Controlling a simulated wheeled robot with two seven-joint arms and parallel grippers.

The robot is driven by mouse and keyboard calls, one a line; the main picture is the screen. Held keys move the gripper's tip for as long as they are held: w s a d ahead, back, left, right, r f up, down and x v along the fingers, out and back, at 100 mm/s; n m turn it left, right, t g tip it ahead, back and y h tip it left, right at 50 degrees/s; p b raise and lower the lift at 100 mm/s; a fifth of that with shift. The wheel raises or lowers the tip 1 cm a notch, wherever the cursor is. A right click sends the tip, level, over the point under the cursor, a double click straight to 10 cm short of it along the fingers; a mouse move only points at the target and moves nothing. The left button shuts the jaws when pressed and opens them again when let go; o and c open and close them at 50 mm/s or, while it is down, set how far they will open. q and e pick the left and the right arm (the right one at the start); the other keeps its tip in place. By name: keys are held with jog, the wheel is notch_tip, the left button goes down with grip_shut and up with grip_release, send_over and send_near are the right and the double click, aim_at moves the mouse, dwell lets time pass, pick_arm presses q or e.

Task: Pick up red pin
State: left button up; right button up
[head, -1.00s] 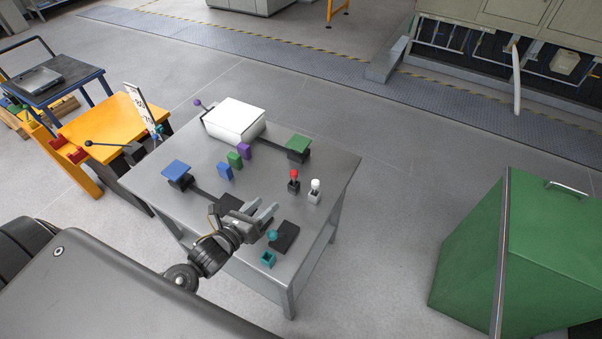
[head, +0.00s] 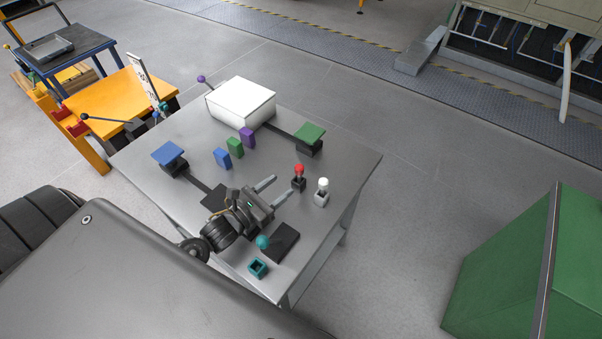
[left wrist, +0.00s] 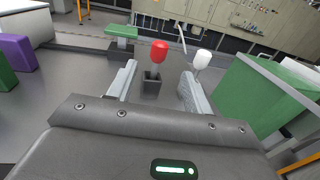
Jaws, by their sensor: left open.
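The red pin (head: 299,169) stands upright in a small black holder (head: 298,184) on the grey table; its red knob also shows in the left wrist view (left wrist: 159,50). The white pin (head: 323,184) stands to its right in a light grey holder (head: 321,199). My left gripper (head: 272,189) is open and empty, a short way left of the red pin, with its fingers pointing towards it. In the left wrist view the red pin and its holder appear between the two fingers (left wrist: 157,87), beyond their tips. My right gripper is not seen.
Blue (head: 222,157), green (head: 235,147) and purple (head: 247,136) blocks stand near a white box (head: 241,102). A green plate (head: 309,133) is behind the red pin. A teal ball (head: 262,242) and teal square holder (head: 258,268) are at the front.

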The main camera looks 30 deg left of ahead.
aim_at(302, 165)
pick_arm(q)
jog(key=shift+w+r, duration=0.1)
jog(key=p+x, duration=0.1)
jog(key=x, duration=0.4)
jog(key=shift+w+d, duration=0.25)
jog(key=shift+d, duration=0.05)
jog(key=x, duration=0.1)
jog(key=p+x, duration=0.1)
jog(key=x, duration=0.1)
jog(key=p+x, duration=0.1)
jog(key=shift+w+a+r, duration=0.2)
jog(key=shift+w+r, duration=0.1)
jog(key=shift+w+d+f, duration=0.1)
jog(key=shift+w, duration=0.25)
grip_shut()
